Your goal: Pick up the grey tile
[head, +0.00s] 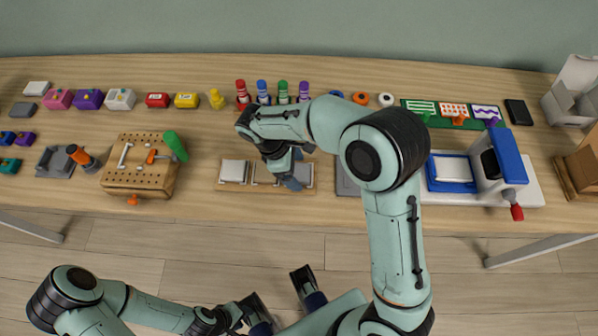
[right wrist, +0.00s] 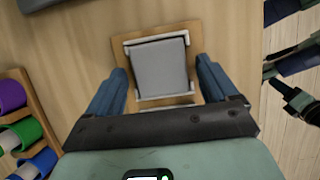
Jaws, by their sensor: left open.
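A grey tile (right wrist: 160,70) lies between pale corner brackets at one end of a wooden holder (right wrist: 122,52) in the right wrist view. In the head view this tile (head: 304,174) is at the right end of the holder (head: 222,188), partly hidden by my right gripper. My right gripper (right wrist: 161,66) is open above the holder, one finger on each side of the tile. A gap shows between the tile and each finger. It also shows in the head view (head: 290,182). My left gripper (head: 278,285) is open and empty, low in front of the table.
A pale tile (head: 234,171) sits at the holder's left end. Several coloured cylinders (head: 262,92) stand behind it. A pegboard block (head: 140,183) is to the left, a blue and white machine (head: 500,165) to the right. A grey pad (head: 346,180) is partly behind my right arm.

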